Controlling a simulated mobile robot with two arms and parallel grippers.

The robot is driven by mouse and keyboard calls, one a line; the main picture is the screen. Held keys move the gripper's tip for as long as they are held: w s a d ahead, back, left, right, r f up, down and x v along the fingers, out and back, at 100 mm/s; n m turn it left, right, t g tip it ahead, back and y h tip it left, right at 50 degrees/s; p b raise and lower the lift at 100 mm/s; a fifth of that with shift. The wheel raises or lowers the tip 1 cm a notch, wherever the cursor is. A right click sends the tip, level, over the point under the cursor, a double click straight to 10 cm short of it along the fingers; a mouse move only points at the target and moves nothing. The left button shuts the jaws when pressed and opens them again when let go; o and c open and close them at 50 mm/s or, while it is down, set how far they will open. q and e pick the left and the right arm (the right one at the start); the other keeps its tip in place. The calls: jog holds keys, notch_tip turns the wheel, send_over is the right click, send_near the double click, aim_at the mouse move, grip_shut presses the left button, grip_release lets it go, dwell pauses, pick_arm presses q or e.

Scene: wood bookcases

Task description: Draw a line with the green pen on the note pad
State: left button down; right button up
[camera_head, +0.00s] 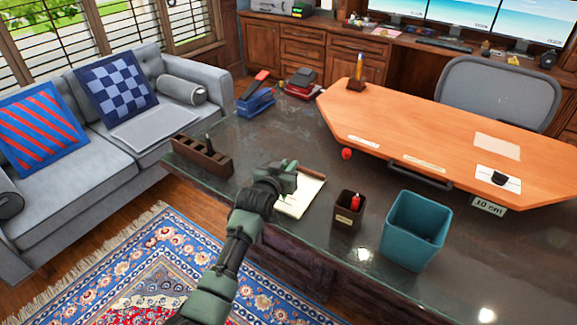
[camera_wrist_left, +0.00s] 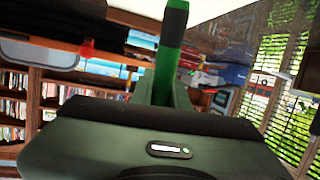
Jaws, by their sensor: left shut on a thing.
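My left gripper (camera_head: 283,178) is over the note pad (camera_head: 300,196) on the dark desk and covers part of it. In the left wrist view a green pen (camera_wrist_left: 170,45) stands out from between the jaws of my left gripper (camera_wrist_left: 165,92), which is shut on it. The pen's tip is hidden, so I cannot tell whether it touches the paper. The visible part of the pad is pale and I see no clear line on it. My right gripper is not in view.
A dark pen cup (camera_head: 347,212) with a red item and a teal bin (camera_head: 414,232) stand right of the pad. A wooden organizer (camera_head: 201,157) stands left. A raised orange wooden board (camera_head: 440,125) lies behind. The desk's front edge is close to the pad.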

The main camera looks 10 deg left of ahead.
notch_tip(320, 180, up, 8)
jog(key=p, duration=0.7)
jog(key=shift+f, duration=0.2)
